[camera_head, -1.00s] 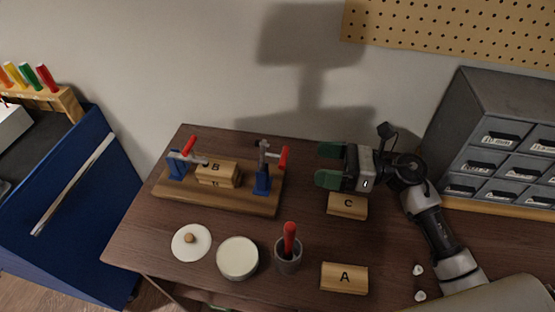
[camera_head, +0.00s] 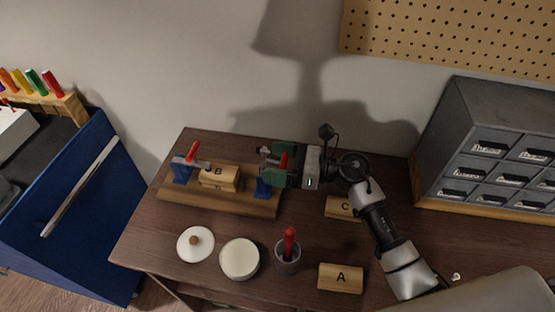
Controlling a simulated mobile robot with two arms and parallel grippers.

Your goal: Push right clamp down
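The right clamp has a blue base (camera_head: 262,188) and a red handle (camera_head: 283,162), and stands at the right end of a wooden board (camera_head: 222,203). The handle points up. My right gripper (camera_head: 268,163) has green fingers, one on the far side and one on the near side of the clamp's upper part. The fingers look apart and partly hide the clamp; I cannot tell whether they touch it. The left clamp (camera_head: 181,170) stands at the board's left end with its red handle raised. A wooden block B (camera_head: 222,184) lies between the clamps. My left gripper is not in view.
Block C (camera_head: 340,207) lies under my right arm, and block A (camera_head: 341,278) lies near the front. A cup with a red-handled tool (camera_head: 288,258), a white jar (camera_head: 239,259) and a lid (camera_head: 196,244) stand in front of the board. Grey drawers (camera_head: 485,145) stand at the right.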

